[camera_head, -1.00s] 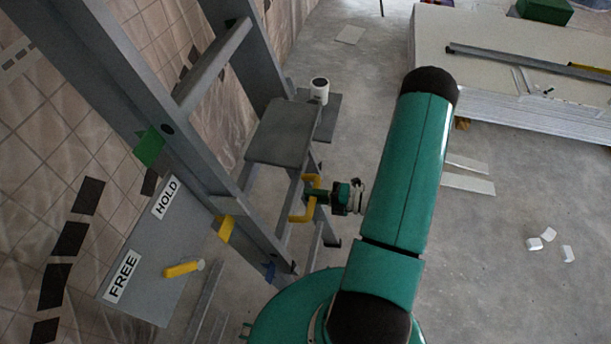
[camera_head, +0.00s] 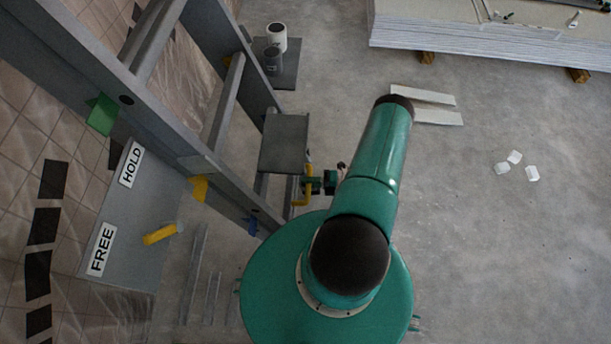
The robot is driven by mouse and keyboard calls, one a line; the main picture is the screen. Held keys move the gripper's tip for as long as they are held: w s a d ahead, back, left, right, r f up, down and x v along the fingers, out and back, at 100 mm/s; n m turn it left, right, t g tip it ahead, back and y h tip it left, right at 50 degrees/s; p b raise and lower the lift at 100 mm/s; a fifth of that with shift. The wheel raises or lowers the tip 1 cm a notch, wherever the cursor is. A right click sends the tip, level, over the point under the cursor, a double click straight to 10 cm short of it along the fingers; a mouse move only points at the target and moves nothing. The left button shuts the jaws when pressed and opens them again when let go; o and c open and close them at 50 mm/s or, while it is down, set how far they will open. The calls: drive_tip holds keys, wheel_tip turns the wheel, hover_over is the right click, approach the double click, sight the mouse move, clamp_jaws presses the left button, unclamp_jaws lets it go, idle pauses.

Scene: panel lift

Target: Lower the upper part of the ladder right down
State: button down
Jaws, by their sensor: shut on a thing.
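The grey ladder (camera_head: 75,65) runs diagonally through the left of the view, with rungs between its rails. A small grey plate (camera_head: 285,143) is in front of its lower right rail, with a yellow U-shaped handle (camera_head: 301,197) just below. My gripper (camera_head: 311,185) is small in the view and shut on the yellow handle; its fingertips are hard to make out. A grey panel (camera_head: 140,215) with FREE and HOLD labels is beside the ladder. Its yellow lever (camera_head: 160,233) points toward FREE. Which ladder parts slide is not clear.
A white cup-like cylinder (camera_head: 276,36) stands by a grey plate behind. Stacked boards (camera_head: 470,40) are at upper right. White scraps (camera_head: 515,158) lie on otherwise open floor.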

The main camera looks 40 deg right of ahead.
drive_tip(key=shift+s+d+f, duration=0.15)
drive_tip(key=shift+d+f, duration=0.05)
drive_tip(key=shift+f, duration=0.15)
drive_tip(key=c, duration=1.3)
unclamp_jaws()
drive_tip(key=shift+c, duration=0.2)
drive_tip(key=shift+r, duration=0.1)
drive_tip(key=shift+s+d, duration=0.1)
drive_tip(key=shift+d, duration=0.05)
drive_tip(key=v, duration=1.3)
drive_tip(key=shift+s, duration=0.2)
drive_tip(key=shift+d, duration=0.1)
